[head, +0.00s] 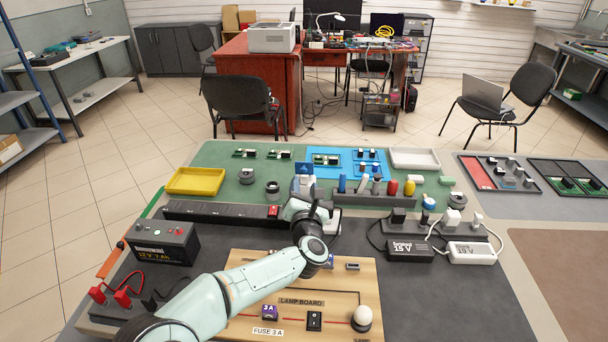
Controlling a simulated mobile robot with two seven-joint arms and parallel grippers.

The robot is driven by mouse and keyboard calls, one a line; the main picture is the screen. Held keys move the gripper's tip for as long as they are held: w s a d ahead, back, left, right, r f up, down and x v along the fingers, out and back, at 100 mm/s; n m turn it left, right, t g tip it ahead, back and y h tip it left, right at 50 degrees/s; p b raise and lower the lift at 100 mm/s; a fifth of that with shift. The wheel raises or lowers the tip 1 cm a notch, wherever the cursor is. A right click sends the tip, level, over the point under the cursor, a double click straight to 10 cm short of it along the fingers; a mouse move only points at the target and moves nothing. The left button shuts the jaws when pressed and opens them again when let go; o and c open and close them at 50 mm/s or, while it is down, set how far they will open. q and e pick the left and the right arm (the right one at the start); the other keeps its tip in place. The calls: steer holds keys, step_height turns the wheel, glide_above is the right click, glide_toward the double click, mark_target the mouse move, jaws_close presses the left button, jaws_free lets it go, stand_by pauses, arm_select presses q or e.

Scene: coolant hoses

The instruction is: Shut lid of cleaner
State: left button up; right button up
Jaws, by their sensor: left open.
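My left arm comes in from the bottom left and reaches across the lamp board (345,295). My left gripper (318,209) is open at the far end of that arm, above the back edge of the wooden board, near the black power strip (225,212). A small blue and white item (303,183) shows just beyond it; the arm partly hides it and I cannot tell what it is. I cannot pick out a cleaner or its lid with certainty. My right gripper is not in view.
A black battery (161,242) stands at left. A yellow tray (195,181) and a white tray (414,158) lie on the green mat (225,155). Power adapters (471,252) sit at right. Grey mat at lower right is clear.

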mark_target(304, 171)
arm_select(q)
steer(key=shift+w+a+p, duration=0.15)
steer(key=shift+w, duration=1.25)
steer(key=shift+w+a+p, duration=0.1)
steer(key=shift+w+p, duration=0.05)
steer(key=shift+w, duration=1.2)
jaws_close()
